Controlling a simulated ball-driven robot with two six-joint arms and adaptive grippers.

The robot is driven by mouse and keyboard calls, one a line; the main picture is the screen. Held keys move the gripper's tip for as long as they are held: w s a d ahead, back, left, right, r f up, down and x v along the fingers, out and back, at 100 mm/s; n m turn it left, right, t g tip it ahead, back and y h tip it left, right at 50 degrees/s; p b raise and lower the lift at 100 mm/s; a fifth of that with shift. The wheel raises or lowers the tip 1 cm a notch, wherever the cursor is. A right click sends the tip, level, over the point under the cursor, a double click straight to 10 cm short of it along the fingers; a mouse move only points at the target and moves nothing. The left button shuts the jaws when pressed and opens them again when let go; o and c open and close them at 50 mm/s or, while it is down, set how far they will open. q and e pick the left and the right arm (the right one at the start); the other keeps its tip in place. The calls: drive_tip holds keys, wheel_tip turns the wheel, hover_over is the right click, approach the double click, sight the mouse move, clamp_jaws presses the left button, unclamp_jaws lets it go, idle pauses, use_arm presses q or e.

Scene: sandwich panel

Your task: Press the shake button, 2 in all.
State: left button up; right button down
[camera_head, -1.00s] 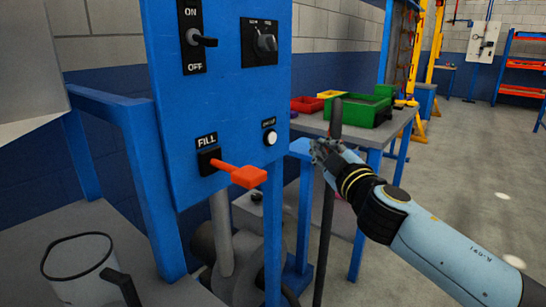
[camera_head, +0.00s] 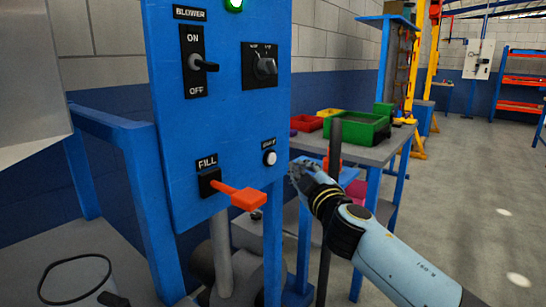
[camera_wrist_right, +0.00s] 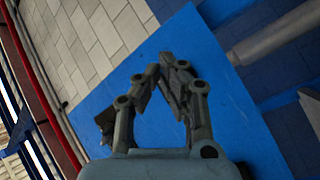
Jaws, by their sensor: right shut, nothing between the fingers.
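The shake button (camera_head: 269,158) is a round white button under a small label on the blue panel (camera_head: 228,115). It sits at the panel's lower right, above the red fill lever (camera_head: 238,194). My right gripper (camera_head: 296,172) is just right of the button in the head view, and I see a small gap between them there. In the right wrist view its fingers (camera_wrist_right: 160,75) are closed together with nothing between them, and the blue panel fills the area behind them. The button is not visible in the wrist view. My left gripper is not in view.
The blower switch (camera_head: 205,65) and another black knob (camera_head: 262,67) are higher on the panel, with a green lamp (camera_head: 234,4) at the top. A dark upright post (camera_head: 331,190) stands behind my right gripper. A table with a green bin (camera_head: 360,130) is behind. Floor at right is clear.

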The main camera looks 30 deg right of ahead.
sight(271, 159)
drive_tip(key=w, duration=0.1)
drive_tip(key=w+a, duration=0.1)
drive_tip(key=w, duration=0.1)
drive_tip(key=shift+a+b, duration=0.15)
drive_tip(key=shift+b, duration=0.15)
idle(1.2)
drive_tip(key=shift+w+a, duration=0.15)
drive_tip(key=shift+w, duration=0.2)
drive_tip(key=shift+w+a+b, duration=0.15)
drive_tip(key=shift+w+b, duration=0.2)
drive_tip(key=shift+w, duration=0.05)
idle(0.7)
idle(0.3)
drive_tip(key=shift+s+d, duration=0.3)
drive_tip(key=shift+s, duration=0.45)
drive_tip(key=shift+s, duration=0.1)
